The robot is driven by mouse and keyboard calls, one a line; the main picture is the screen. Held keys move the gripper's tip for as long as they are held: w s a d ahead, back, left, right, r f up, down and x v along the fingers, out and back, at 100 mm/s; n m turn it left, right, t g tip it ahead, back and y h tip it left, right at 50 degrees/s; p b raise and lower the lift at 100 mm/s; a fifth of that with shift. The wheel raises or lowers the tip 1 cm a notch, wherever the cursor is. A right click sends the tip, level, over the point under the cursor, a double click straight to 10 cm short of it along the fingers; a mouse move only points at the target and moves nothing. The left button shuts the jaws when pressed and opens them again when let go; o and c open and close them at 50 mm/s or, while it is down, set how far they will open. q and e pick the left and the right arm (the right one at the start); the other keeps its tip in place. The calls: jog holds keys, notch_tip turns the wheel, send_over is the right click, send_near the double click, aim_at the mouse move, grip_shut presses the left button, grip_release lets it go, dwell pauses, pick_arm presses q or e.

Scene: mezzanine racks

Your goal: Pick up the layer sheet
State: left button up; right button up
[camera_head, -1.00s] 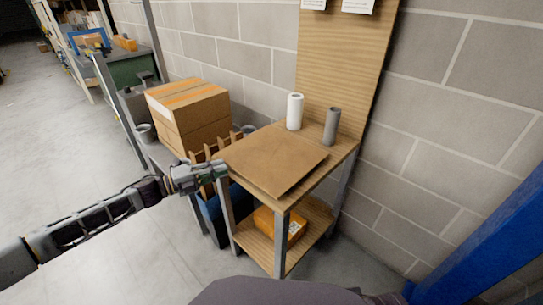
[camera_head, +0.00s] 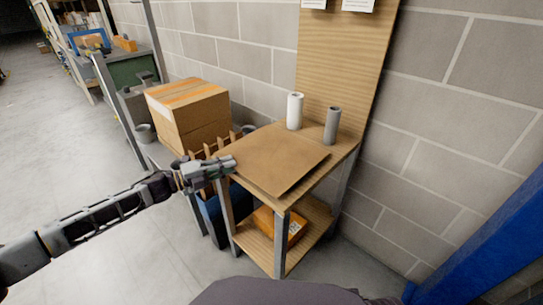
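The layer sheet is a flat brown square (camera_head: 282,158) lying on the top of a small wooden table (camera_head: 322,177). Its left corner reaches the table's left edge. My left gripper (camera_head: 230,163) comes in from the left and its tips are at the sheet's left edge. Whether the fingers are parted or closed, and whether they touch the sheet, is too small to tell. My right gripper is not in view.
A white roll (camera_head: 295,111) and a grey roll (camera_head: 332,125) stand at the table's back. An orange box (camera_head: 280,226) sits on the lower shelf. A large carton (camera_head: 188,112) stands on the left. A block wall (camera_head: 440,150) closes the right; a blue post (camera_head: 490,250) stands nearer.

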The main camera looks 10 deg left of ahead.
pick_arm(q)
jog(key=shift+x, duration=1)
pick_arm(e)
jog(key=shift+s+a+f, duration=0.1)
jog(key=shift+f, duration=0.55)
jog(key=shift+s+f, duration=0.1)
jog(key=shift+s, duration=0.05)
pick_arm(q)
grip_shut()
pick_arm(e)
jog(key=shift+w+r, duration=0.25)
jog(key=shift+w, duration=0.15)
